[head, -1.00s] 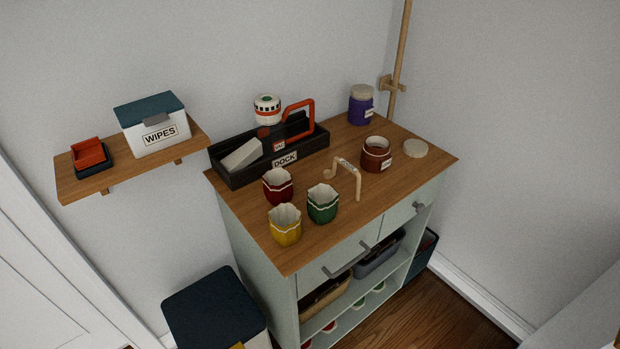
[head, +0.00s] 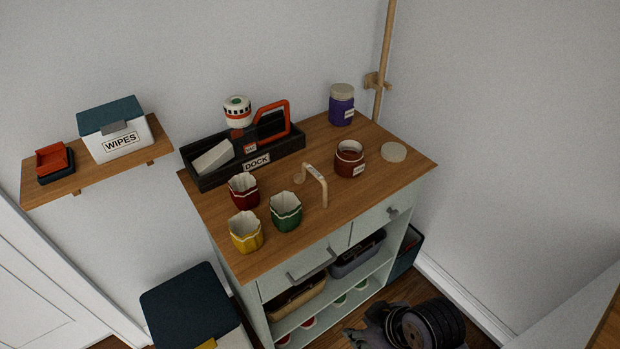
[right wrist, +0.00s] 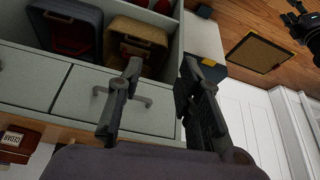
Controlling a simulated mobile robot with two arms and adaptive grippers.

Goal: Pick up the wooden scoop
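The wooden scoop (head: 316,178) is a pale, bent piece standing on the wooden top of the cabinet (head: 340,222), right of the green cup (head: 286,211) and left of the brown jar (head: 349,159). Its small round end points left and its long leg comes down toward the front. My right gripper (head: 366,332) is low at the bottom of the head view, in front of the cabinet and well below the scoop. In the right wrist view my right gripper (right wrist: 160,72) has its fingers apart with nothing between them, facing the drawers. The scoop is not clearly visible there.
A red cup (head: 243,190) and a yellow cup (head: 246,232) stand left of the scoop. A black DOCK tray (head: 208,181) lies behind them. A purple jar (head: 342,105) and a round lid (head: 394,152) are farther right. Drawer handles (head: 312,264) stick out in front.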

